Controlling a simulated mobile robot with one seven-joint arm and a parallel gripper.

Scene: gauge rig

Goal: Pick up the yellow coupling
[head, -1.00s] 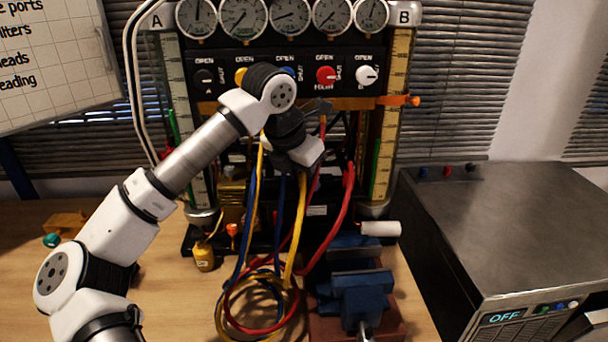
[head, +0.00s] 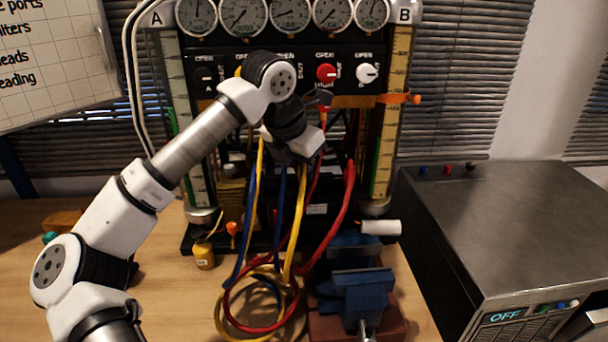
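The yellow coupling cannot be clearly made out. A yellow hose (head: 299,225) hangs in front of the rig, and its upper end runs up behind my gripper (head: 318,104). My gripper is at the middle of the rig, just below the knob panel. Its white and black wrist faces the camera and its fingers are mostly hidden. Whether it is open or holds anything cannot be seen. A small yellow bottle-like piece (head: 204,256) with a tag stands on the bench at the rig's left foot, apart from my gripper.
Blue (head: 281,215) and red (head: 338,225) hoses hang beside the yellow one and coil on the bench. A blue vise (head: 360,292) stands in front of the rig. A grey oven-like box (head: 510,235) fills the right. Open bench (head: 165,300) lies at left.

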